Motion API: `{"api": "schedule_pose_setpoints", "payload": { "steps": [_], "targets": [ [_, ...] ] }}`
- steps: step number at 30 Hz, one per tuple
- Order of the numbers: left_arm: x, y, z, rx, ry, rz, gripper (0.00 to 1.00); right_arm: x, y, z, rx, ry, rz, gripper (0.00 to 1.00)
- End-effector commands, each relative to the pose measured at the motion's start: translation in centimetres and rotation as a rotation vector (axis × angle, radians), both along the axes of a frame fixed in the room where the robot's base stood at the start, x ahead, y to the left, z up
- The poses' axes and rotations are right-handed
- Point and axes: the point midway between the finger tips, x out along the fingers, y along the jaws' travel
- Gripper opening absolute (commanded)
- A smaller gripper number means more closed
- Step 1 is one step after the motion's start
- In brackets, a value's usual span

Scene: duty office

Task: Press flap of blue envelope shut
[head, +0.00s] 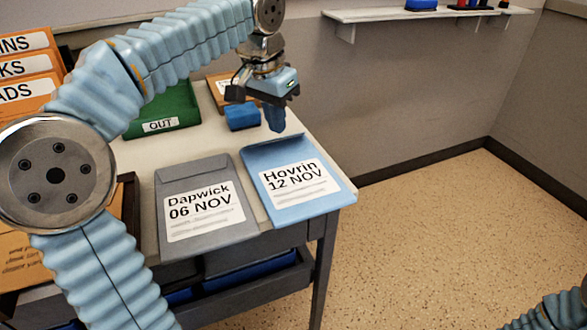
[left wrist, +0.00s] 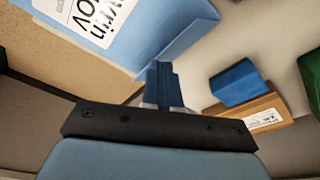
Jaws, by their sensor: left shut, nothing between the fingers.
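The blue envelope (head: 295,190) lies on the table's right side, its white label reading "Hovrin 12 NOV". Its far edge, where a flap strip shows, lies nearest my gripper. In the left wrist view the blue envelope (left wrist: 150,30) fills the upper left. My left gripper (head: 275,125) is shut and empty, pointing down just beyond the envelope's far edge. I cannot tell whether its tips touch the flap. The shut fingers also show in the left wrist view (left wrist: 163,82). My right gripper is not in view; only a bit of arm shows at the lower right.
A grey envelope (head: 178,232) labelled "Dapwick 06 NOV" lies left of the blue one. A blue block (head: 241,117), a green OUT tray (head: 180,104) and a small brown box (head: 216,82) stand at the back. Orange files (head: 35,65) stand far left. Floor is free at right.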

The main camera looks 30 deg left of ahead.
Motion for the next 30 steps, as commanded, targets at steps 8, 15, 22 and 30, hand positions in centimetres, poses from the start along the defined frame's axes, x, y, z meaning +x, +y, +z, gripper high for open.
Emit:
{"api": "schedule_pose_setpoints", "payload": {
  "steps": [8, 15, 22, 30],
  "targets": [
    [0.0, 0.0, 0.0, 0.000, 0.000, 0.000, 0.00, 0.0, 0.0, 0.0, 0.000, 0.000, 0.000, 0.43],
    [0.0, 0.0, -0.5, 0.000, 0.000, 0.000, 0.00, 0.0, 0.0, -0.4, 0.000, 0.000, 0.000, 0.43],
    [0.0, 0.0, -1.2, 0.000, 0.001, 0.000, 0.00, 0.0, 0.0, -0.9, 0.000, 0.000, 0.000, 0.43],
    [0.0, 0.0, -2.0, 0.000, 0.001, 0.000, 0.00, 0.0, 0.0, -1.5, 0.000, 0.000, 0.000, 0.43]
  ]
}}
